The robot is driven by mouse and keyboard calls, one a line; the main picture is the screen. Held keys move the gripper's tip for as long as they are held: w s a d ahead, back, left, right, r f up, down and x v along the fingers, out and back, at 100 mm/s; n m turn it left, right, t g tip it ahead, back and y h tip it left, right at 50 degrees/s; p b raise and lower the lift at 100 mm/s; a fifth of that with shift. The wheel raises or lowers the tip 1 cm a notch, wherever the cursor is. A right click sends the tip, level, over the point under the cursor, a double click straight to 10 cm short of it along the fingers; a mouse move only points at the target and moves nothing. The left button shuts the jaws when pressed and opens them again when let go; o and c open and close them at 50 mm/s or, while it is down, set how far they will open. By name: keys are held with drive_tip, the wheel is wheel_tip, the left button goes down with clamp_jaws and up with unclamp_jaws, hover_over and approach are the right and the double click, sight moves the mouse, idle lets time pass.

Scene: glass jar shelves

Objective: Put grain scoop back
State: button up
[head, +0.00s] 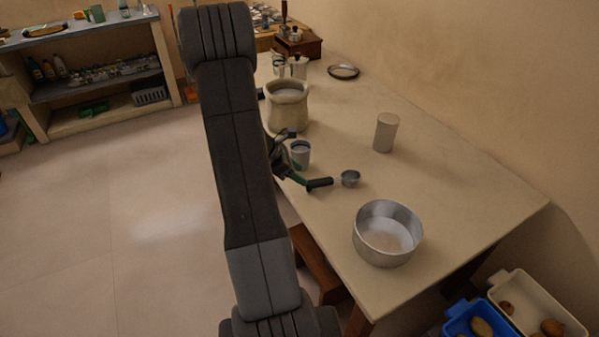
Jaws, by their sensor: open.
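A small round metal cup (350,178) stands on the table just right of my gripper; it may be the grain scoop, but I cannot make out a handle. My gripper (311,158), partly hidden behind my arm, is open at the table's left edge. One dark finger points towards the small cup, and I cannot tell whether they touch. A grey mug (301,160) shows between the spread fingers. A cloth sack (287,112) with its mouth open and pale contents stands behind the mug. A wide metal bowl (373,249) holding pale grain stands nearer on the table.
A pale cylinder (385,132) stands on the table (460,195) towards the wall. A round dish (343,72), a metal pot (298,66) and a wooden box (300,43) are at the far end. Crates (540,303) stand at lower right. Shelves (90,85) stand across the open floor.

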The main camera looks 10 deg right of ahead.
drive_tip(key=shift+a+r, duration=0.3)
drive_tip(key=shift+r, duration=0.05)
drive_tip(key=v, duration=1.3)
drive_tip(key=shift+a+r, duration=0.25)
drive_tip(key=shift+r, duration=0.1)
drive_tip(key=shift+s, duration=0.1)
drive_tip(key=x, duration=1.3)
drive_tip(key=shift+d+f, duration=0.25)
drive_tip(key=shift+f, duration=0.05)
drive_tip(key=shift+d+f, duration=0.2)
drive_tip(key=shift+f, duration=0.1)
drive_tip(key=shift+r, duration=0.1)
